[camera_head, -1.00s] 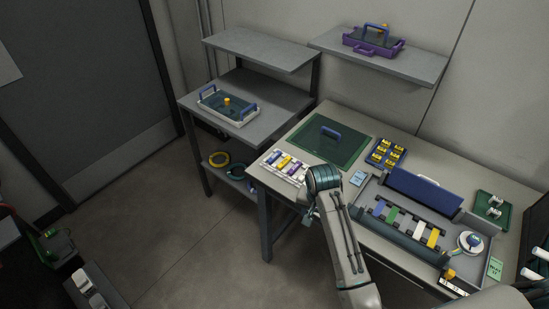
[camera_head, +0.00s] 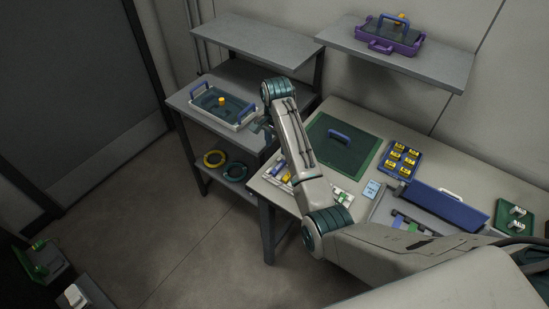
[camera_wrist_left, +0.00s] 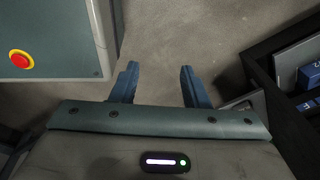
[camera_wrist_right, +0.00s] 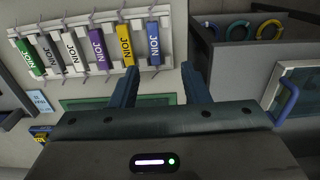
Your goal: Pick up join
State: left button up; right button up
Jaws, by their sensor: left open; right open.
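A white rack (camera_wrist_right: 85,20) holds a row of sleeves marked JOIN at the top of the right wrist view: green (camera_wrist_right: 26,58), dark, white, purple (camera_wrist_right: 98,50), yellow (camera_wrist_right: 124,45) and blue (camera_wrist_right: 153,42). The blue one lies just beyond my right gripper's fingertips. In the head view, my right arm partly hides the rack (camera_head: 274,181) at the table's left end. My right gripper (camera_wrist_right: 159,72) is open with nothing between its fingers; in the head view it shows near the shelf unit's right end. My left gripper (camera_wrist_left: 159,68) is open and empty above the floor.
A shelf unit (camera_head: 183,99) with a handled tray (camera_head: 241,124) and cable coils (camera_head: 234,172) stands left of the table. A green mat (camera_head: 361,165), a blue tray of yellow pieces (camera_head: 386,165) and a blue-lidded case (camera_head: 448,208) are on the table. A purple case (camera_head: 404,46) sits on the wall shelf.

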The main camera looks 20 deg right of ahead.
aim_at(278, 167)
jog(key=f, duration=0.2)
jog(key=s+f+p, duration=0.1)
jog(key=shift+s+f, duration=0.2)
jog(key=shift+f, duration=0.15)
jog(key=shift+w+f, duration=0.1)
jog(key=shift+f, duration=0.25)
notch_tip(278, 167, down, 4)
jog(key=shift+d+f+p, duration=0.15)
jog(key=shift+f+p, duration=0.1)
jog(key=shift+p, duration=0.8)
jog(key=shift+f, duration=0.2)
jog(key=shift+c, duration=1.1)
jog(key=c, duration=0.3)
grip_shut()
pick_arm(q)
jog(key=s+r, duration=0.1)
jog(key=s, duration=0.1)
jog(key=s+r, duration=0.2)
jog(key=shift+s+r, duration=0.1)
jog(key=shift+s, duration=0.2)
